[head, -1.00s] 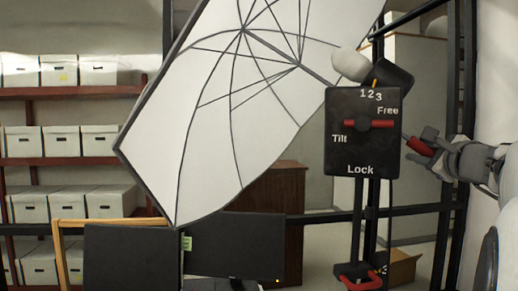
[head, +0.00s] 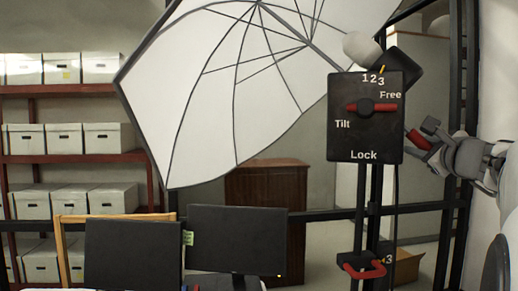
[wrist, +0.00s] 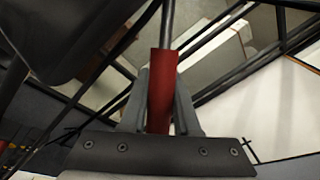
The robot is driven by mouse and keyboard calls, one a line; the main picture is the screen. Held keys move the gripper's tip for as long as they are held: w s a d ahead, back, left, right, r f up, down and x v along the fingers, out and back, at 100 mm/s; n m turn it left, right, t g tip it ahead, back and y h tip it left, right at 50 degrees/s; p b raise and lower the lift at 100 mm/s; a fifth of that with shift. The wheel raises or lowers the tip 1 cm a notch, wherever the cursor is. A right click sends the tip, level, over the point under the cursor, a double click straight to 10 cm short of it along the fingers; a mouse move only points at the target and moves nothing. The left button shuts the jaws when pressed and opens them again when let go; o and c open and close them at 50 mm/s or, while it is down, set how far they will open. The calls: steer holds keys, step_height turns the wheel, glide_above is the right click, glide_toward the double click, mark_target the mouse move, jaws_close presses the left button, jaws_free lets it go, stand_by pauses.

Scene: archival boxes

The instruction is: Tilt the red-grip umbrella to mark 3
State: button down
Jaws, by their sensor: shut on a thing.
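The umbrella (head: 215,75) is white with dark ribs, open and tilted, at the upper middle of the head view. A black panel (head: 345,145) beside it has marks 1, 2, 3 and the words Tilt, Free and Lock. A small yellow pointer (head: 381,69) stands just above mark 3. A red lever (head: 386,107) lies roughly level across the panel. My gripper (head: 422,141) is right of the panel, shut on the red grip (head: 414,136). In the wrist view, the red grip (wrist: 163,85) sits between both fingers on a grey rod.
A lower red handle (head: 368,271) sits on the stand below the panel. Two dark monitors (head: 238,240) and a wooden cabinet (head: 267,205) stand below the umbrella. Shelves (head: 75,158) of archival boxes line the left. A pale wall (head: 500,80) is close on the right.

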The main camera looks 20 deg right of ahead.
steer(key=shift+w+a+f+m+b, duration=0.25)
steer(key=shift+f+m+b, duration=0.1)
steer(key=shift+f+b, duration=0.15)
steer(key=shift+w+a+f+m+b, duration=0.1)
steer(key=shift+a+f+m+b, duration=0.1)
steer(key=shift+f+m+b, duration=0.25)
steer(key=shift+r, duration=0.1)
steer(key=c, duration=0.7)
jaws_free()
steer(key=shift+o, duration=0.2)
steer(key=shift+s, duration=0.15)
